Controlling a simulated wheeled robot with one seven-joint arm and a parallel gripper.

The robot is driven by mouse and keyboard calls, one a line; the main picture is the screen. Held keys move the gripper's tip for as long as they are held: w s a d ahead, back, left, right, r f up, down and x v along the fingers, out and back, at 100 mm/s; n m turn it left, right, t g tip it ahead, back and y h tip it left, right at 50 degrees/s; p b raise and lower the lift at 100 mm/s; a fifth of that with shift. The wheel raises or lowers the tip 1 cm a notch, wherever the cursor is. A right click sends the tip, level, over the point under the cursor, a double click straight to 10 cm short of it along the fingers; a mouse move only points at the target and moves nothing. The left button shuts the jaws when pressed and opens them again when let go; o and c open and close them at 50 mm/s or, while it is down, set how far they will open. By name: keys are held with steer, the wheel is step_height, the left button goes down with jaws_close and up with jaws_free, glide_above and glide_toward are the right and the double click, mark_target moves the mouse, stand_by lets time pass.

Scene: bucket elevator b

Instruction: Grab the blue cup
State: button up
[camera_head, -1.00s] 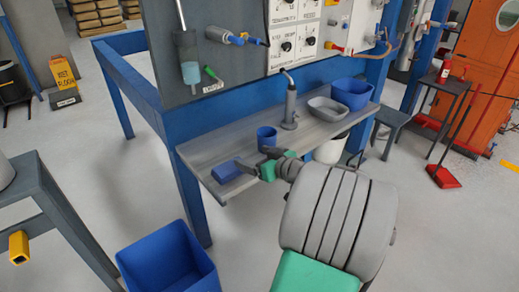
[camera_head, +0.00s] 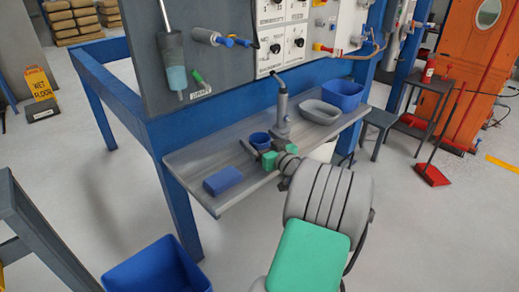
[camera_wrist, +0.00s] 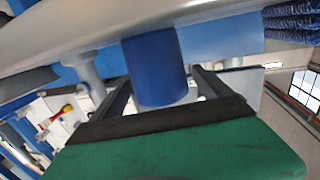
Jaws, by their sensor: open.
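The blue cup (camera_head: 260,139) stands upright on the grey metal shelf (camera_head: 195,163), its lower part hidden behind my gripper (camera_head: 258,152). In the wrist view the picture is upside down. There the blue cup (camera_wrist: 155,65) appears between the two dark fingers of my gripper (camera_wrist: 160,88). The fingers are open, one on each side of the cup, with a visible gap on the left. I cannot tell whether the right finger touches it.
A blue block (camera_head: 222,181) lies on the shelf left of the gripper. A grey tap (camera_head: 282,110) stands right behind the cup. A grey tray (camera_head: 320,112) and a blue tub (camera_head: 344,94) are farther right. A blue bin (camera_head: 155,268) stands on the floor.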

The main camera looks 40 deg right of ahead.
steer(key=c, duration=1.3)
steer(key=shift+c, duration=0.6)
steer(key=shift+r, duration=0.15)
